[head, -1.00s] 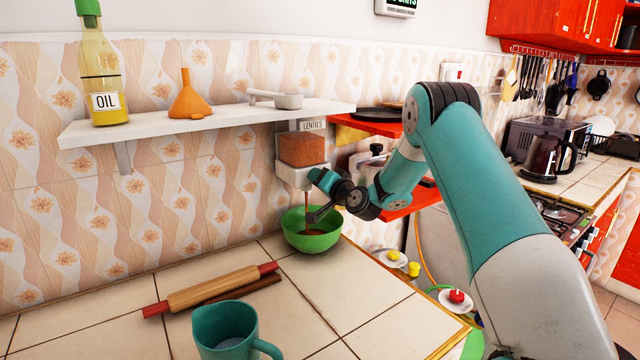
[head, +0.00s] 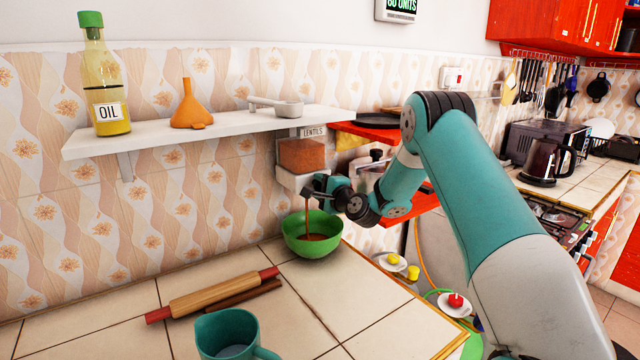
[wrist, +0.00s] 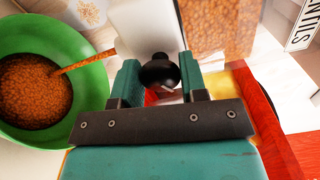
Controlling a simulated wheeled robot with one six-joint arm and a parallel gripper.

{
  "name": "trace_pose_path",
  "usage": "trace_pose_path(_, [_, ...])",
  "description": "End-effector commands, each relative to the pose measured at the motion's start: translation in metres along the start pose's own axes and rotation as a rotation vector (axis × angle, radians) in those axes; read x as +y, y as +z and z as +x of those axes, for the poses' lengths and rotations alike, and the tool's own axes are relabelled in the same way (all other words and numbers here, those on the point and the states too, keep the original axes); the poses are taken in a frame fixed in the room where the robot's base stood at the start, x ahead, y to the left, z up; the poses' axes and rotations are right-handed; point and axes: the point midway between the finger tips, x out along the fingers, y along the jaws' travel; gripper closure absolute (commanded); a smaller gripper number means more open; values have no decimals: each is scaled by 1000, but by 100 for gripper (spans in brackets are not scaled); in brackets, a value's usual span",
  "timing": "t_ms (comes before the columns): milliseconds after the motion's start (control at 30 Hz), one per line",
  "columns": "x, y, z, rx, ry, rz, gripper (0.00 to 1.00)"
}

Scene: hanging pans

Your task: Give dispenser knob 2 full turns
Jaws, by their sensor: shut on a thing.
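The lentil dispenser (head: 301,156), with a clear hopper and white base, is mounted under the shelf. Its round black knob (wrist: 158,71) sits between the two fingers of my gripper (wrist: 160,78) in the wrist view. My gripper (head: 316,186) is shut on the knob at the dispenser's front; in the head view it hides the knob. A thin stream of lentils (head: 308,222) falls from the dispenser into the green bowl (head: 297,243) below. The bowl also shows in the wrist view (wrist: 88,50), with lentils heaped inside.
The shelf (head: 220,130) holds an oil bottle (head: 106,85), an orange funnel (head: 190,106) and a scoop (head: 288,108). A rolling pin (head: 215,295) and teal jug (head: 226,335) are on the counter. A red shelf unit (head: 405,208) stands right of the dispenser.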

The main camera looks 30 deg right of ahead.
Motion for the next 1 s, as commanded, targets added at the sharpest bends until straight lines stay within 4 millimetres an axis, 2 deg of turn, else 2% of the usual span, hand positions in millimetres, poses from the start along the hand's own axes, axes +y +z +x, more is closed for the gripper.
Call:
trace_pose_path(500, [-2,-1,0,3,0,396,84])
trace_pose_path(1000, [0,-2,0,4,-1,509,84])
